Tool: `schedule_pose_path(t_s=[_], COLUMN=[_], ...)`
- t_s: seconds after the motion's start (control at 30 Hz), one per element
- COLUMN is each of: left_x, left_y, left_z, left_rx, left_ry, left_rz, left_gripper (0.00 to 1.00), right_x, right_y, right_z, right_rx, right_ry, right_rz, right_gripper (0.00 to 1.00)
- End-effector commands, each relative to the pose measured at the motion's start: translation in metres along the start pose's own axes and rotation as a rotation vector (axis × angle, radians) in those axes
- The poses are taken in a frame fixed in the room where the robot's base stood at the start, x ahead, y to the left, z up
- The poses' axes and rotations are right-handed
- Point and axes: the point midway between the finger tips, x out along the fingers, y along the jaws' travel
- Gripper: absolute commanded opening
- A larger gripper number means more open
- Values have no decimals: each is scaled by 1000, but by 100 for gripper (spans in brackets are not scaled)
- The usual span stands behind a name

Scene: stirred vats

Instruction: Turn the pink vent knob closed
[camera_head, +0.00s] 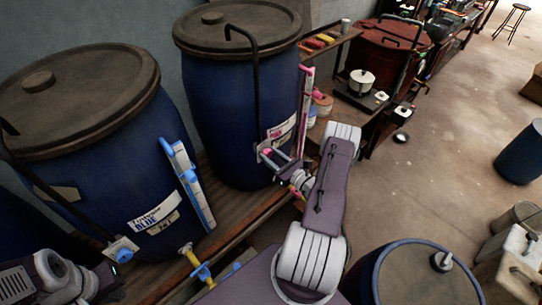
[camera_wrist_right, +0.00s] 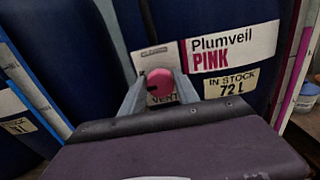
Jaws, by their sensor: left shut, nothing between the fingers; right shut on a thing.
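The pink vent knob (camera_wrist_right: 161,84) sits on a pale plate marked VENT on the front of the blue vat (camera_head: 228,115) labelled Plumveil PINK. A dark mark shows on the left part of its face in the right wrist view. My right gripper (camera_wrist_right: 162,90) is shut on the knob, one finger on each side. In the head view, the right gripper (camera_head: 272,160) reaches the vat front from the right, and its fingers partly hide the plate. My left gripper (camera_head: 112,284) is shut and empty at the lower left, apart from the vats.
A second blue vat (camera_head: 95,110) labelled BLUE stands to the left, with a blue-edged gauge (camera_head: 188,185) and a yellow-and-blue tap (camera_head: 196,265). A pink gauge strip (camera_head: 305,110) stands right of the pink vat. A wooden bench (camera_head: 245,210) runs below. Open floor (camera_head: 440,150) lies right.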

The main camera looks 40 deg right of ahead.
Motion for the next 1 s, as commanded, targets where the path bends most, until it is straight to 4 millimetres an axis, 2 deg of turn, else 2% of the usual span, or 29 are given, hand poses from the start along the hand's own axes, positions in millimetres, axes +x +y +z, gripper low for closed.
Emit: schedule_pose_path(t_s=[0.37,1.0], left_x=[9,31], left_y=[0,-1], left_z=[1,3], left_rx=[0,0], left_ry=[0,0], left_rz=[0,0], left_gripper=[0,0], right_x=[0,0], right_y=[-1,-3], right_z=[-2,-2], right_rx=[135,728], right_ry=[-1,-1], right_rz=[0,0], right_gripper=[0,0])
